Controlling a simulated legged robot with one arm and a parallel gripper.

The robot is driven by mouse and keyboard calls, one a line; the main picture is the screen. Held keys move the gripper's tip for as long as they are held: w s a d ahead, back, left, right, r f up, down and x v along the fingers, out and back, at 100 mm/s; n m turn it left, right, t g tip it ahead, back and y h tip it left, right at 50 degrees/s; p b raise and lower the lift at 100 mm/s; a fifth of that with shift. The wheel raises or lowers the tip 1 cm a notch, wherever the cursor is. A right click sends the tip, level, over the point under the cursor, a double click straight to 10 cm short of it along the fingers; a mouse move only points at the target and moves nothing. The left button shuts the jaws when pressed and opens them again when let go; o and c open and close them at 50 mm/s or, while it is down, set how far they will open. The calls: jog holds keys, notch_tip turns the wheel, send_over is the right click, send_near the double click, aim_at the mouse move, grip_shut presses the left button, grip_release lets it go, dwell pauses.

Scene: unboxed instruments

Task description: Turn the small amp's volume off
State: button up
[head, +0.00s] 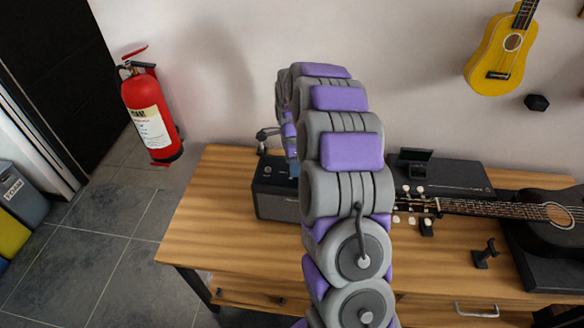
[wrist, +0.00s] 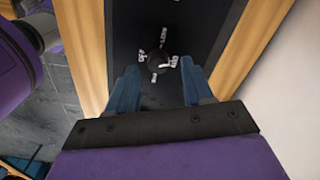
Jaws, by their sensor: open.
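The small amp (head: 275,190) is a dark box on the left end of the wooden table, partly hidden by my arm in the head view. In the wrist view, its black top (wrist: 135,22) carries a round dark knob (wrist: 157,60) ringed by small white labels. The label on the left seems to read OFF; the others are hard to read. A white mark shows on the knob's right side. My gripper (wrist: 160,84) is open, with its blue fingers on either side below the knob in the picture. I cannot tell whether they touch the amp.
The wooden table (head: 225,240) also holds an open black case (head: 450,177), a dark guitar (head: 545,228) and a small black stand (head: 486,254) on the right. A yellow ukulele (head: 502,50) and a red fire extinguisher (head: 152,115) are on the wall.

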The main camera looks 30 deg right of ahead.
jog(key=shift+a+f, duration=0.3)
jog(key=shift+f, duration=0.45)
jog(key=shift+c, duration=0.2)
jog(key=shift+d, duration=0.15)
grip_shut()
